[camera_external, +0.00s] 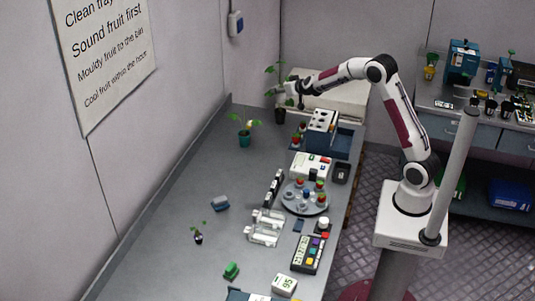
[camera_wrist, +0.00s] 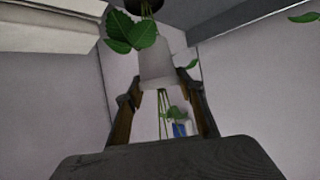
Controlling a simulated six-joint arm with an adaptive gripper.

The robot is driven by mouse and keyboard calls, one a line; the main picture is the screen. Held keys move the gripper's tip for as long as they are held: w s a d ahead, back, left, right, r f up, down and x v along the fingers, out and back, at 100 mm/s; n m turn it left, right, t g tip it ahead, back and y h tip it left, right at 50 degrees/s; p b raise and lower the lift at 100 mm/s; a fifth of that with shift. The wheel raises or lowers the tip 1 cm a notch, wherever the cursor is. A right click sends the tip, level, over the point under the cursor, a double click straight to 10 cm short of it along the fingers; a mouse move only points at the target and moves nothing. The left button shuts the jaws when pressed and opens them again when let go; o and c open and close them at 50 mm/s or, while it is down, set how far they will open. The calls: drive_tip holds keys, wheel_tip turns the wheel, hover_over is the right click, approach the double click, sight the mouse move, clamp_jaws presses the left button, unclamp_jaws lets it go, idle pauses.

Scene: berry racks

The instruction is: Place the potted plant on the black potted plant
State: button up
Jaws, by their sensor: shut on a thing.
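My gripper (camera_external: 293,91) is shut on a potted plant with a pale grey pot (camera_wrist: 157,72), above the far end of the bench. In the wrist view the pot sits between my two fingers (camera_wrist: 160,88), its thin stems running down the picture; its green leaves (camera_external: 272,69) rise above my gripper in the external view. The black potted plant (camera_external: 280,116) stands on the bench just below. Its dark pot (camera_wrist: 146,6) and broad leaves (camera_wrist: 132,33) show at the top of the wrist view. The held pot appears above it; contact cannot be told.
A plant in a teal pot (camera_external: 245,139) stands left of the black pot. A blue-and-white rack (camera_external: 322,130) and a pale box (camera_external: 335,92) stand to the right. A small dark-potted plant (camera_external: 198,237) is nearer. The bench's left middle is mostly clear.

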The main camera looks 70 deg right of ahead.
sight(283, 98)
drive_tip(key=shift+f, duration=0.6)
drive_tip(key=shift+f, duration=2.1)
drive_tip(key=shift+f, duration=0.1)
drive_tip(key=o, duration=1.1)
drive_tip(key=shift+o, duration=0.2)
drive_tip(key=v, duration=1.2)
drive_tip(key=shift+a, duration=0.1)
